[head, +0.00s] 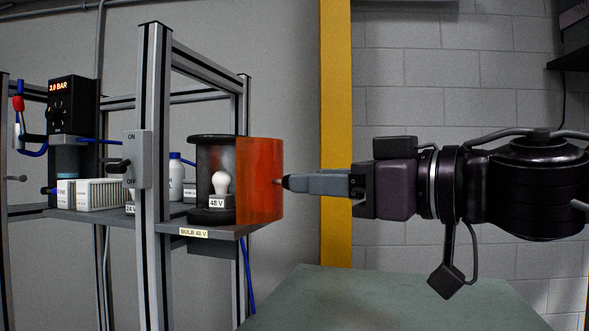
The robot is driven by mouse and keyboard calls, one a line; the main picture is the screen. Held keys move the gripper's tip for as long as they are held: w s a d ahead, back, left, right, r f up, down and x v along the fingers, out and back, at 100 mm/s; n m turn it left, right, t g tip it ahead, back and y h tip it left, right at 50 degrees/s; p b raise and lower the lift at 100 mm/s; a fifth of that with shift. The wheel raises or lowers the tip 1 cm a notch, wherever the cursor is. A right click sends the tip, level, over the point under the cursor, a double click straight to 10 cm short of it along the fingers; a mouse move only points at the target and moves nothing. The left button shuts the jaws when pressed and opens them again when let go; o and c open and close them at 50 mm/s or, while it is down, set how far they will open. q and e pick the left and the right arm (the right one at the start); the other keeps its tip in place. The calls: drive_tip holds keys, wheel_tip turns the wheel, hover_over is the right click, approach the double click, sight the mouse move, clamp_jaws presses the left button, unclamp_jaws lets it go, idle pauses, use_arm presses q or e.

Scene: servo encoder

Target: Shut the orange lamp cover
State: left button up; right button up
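The orange lamp cover (261,180) is a curved translucent panel at the right side of a dark round lamp housing (212,216) on the rack shelf. The housing's front stands open, and a white bulb (221,184) on a base marked "48 V" shows inside. My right gripper (286,182) comes in from the right, with its fingertips at the cover's right part, by a small knob or pin. Its fingers appear close together in side view; whether they grip the knob I cannot tell. My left gripper is not in view.
A metal rack post (153,170) with an ON/OFF switch box (137,160) stands left of the lamp. A green tabletop (380,300) below my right arm is clear.

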sight(275, 179)
drive_tip(key=p+x, duration=0.1)
drive_tip(key=x, duration=0.3)
drive_tip(key=shift+w, duration=0.35)
drive_tip(key=shift+w+a+f+p, duration=0.2)
drive_tip(key=shift+w+a+p, duration=0.1)
drive_tip(key=shift+w, duration=0.15)
drive_tip(key=shift+s, duration=0.15)
drive_tip(key=shift+r, duration=0.1)
drive_tip(key=shift+c, duration=0.3)
drive_tip(key=c, duration=0.5)
clamp_jaws()
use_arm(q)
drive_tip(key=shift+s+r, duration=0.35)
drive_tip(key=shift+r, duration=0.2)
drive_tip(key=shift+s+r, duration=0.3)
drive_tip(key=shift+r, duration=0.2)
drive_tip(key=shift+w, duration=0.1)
